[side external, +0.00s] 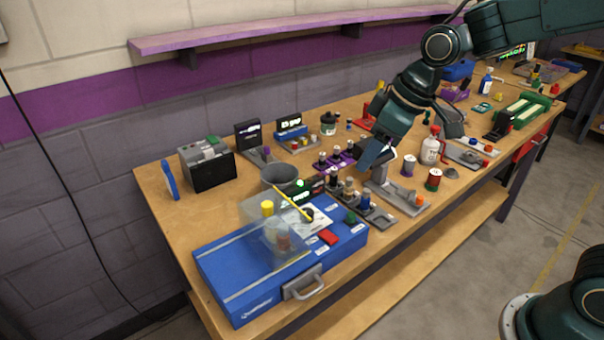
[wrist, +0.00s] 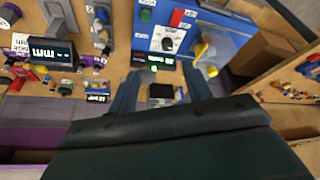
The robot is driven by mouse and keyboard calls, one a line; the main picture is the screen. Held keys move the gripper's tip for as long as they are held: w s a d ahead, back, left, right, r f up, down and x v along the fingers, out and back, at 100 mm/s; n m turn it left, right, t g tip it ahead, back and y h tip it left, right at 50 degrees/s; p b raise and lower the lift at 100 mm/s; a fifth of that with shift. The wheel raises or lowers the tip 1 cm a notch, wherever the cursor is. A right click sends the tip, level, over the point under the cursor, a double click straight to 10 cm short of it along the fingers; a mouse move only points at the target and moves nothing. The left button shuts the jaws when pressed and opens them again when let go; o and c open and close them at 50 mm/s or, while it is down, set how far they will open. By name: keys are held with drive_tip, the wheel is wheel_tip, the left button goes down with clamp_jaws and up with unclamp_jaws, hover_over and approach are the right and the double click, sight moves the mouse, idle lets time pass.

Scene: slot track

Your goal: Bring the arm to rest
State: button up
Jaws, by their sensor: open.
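My gripper (side external: 375,162) hangs over the middle of the wooden workbench (side external: 172,222) in the side external view, tilted down toward the front left. Its fingers are apart in the wrist view (wrist: 162,84), with nothing held between them. Below and left of it stands a row of small bottles on a grey rack (side external: 362,203). In the wrist view, the blue case (wrist: 222,50) shows at the top.
A white bottle (side external: 430,151) and a red can (side external: 433,180) stand right of my gripper. A grey cup (side external: 279,176) and a dark box with a grey top (side external: 207,165) stand to the left. A purple shelf (side external: 270,30) runs along the wall behind. The air above the bench's left half is clear.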

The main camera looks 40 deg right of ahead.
drive_tip(key=s+d+r+m+h, duration=0.1)
drive_tip(key=s+d+m, duration=0.1)
drive_tip(key=s, duration=0.8)
drive_tip(key=s+d+r+m+t+h, duration=0.1)
drive_tip(key=s+d+r+m, duration=0.1)
drive_tip(key=s, duration=0.8)
drive_tip(key=d+m, duration=0.1)
drive_tip(key=d, duration=0.1)
drive_tip(key=shift+d+r, duration=0.15)
drive_tip(key=shift+d, duration=0.25)
drive_tip(key=shift+w, duration=0.1)
drive_tip(key=n+g+y, duration=0.1)
drive_tip(key=n+y, duration=0.2)
drive_tip(key=n, duration=0.4)
hover_over(308, 211)
drive_tip(key=s+d, duration=0.3)
drive_tip(key=s, duration=0.2)
wheel_tip(308, 211, down, 8)
drive_tip(key=shift+w, duration=0.15)
drive_tip(key=shift+g, duration=0.3)
drive_tip(key=shift+d+x, duration=0.15)
drive_tip(key=shift+x, duration=3.25)
drive_tip(key=shift+d+x, duration=0.2)
drive_tip(key=shift+x, duration=3.25)
